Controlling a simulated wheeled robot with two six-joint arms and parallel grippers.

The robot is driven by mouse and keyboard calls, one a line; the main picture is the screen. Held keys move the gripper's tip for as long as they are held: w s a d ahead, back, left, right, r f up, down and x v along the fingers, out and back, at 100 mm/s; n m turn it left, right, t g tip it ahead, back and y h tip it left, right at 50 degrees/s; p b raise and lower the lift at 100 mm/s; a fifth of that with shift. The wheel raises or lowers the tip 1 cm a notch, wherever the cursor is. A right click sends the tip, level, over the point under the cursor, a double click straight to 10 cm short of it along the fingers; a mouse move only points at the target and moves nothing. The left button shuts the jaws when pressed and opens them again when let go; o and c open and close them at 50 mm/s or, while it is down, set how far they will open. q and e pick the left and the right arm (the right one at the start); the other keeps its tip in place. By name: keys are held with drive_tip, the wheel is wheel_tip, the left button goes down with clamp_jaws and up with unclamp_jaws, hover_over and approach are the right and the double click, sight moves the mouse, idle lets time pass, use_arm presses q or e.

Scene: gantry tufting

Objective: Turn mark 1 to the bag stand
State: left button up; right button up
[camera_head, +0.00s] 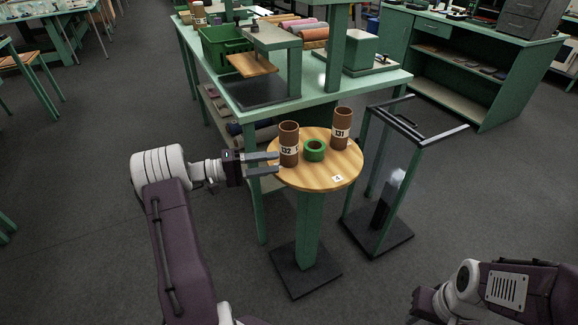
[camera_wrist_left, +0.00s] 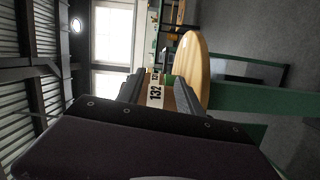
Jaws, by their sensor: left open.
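A round wooden turntable top (camera_head: 318,182) stands on a green post with a dark square base. A small white mark plate near its front right edge (camera_head: 337,178) seems to read 4; I see no mark 1. The bag stand appears to be the green open frame (camera_head: 400,190) right of the table. My left gripper (camera_head: 279,163) is open at the left rim, its fingertips beside brown tube 132 (camera_head: 289,134). In the left wrist view, the tube's label (camera_wrist_left: 155,92) shows between the fingers (camera_wrist_left: 160,90). My right gripper (camera_head: 428,303) is partly visible at the bottom right, its fingers unclear.
A green tape-like ring (camera_head: 314,151) and brown tube 131 (camera_head: 341,124) also stand on the turntable. A green workbench (camera_head: 385,80) with a green crate (camera_head: 222,46) is close behind. The floor in front is clear.

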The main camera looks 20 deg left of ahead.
use_arm(q)
drive_tip(key=s+a+f+n+t+y+b, duration=0.2)
drive_tip(key=s+a+f+n+t+y, duration=0.15)
drive_tip(key=a+f, duration=0.55)
drive_tip(key=shift+n+h, duration=0.25)
drive_tip(key=shift+h, duration=0.1)
drive_tip(key=x, duration=0.5)
drive_tip(key=r+b+x, duration=0.1)
drive_tip(key=x, duration=0.2)
drive_tip(key=shift+w+r, duration=0.1)
drive_tip(key=shift+w, duration=0.1)
use_arm(e)
drive_tip(key=f, duration=0.4)
drive_tip(key=shift+s+d, duration=0.15)
drive_tip(key=shift+s, duration=0.1)
use_arm(q)
clamp_jaws()
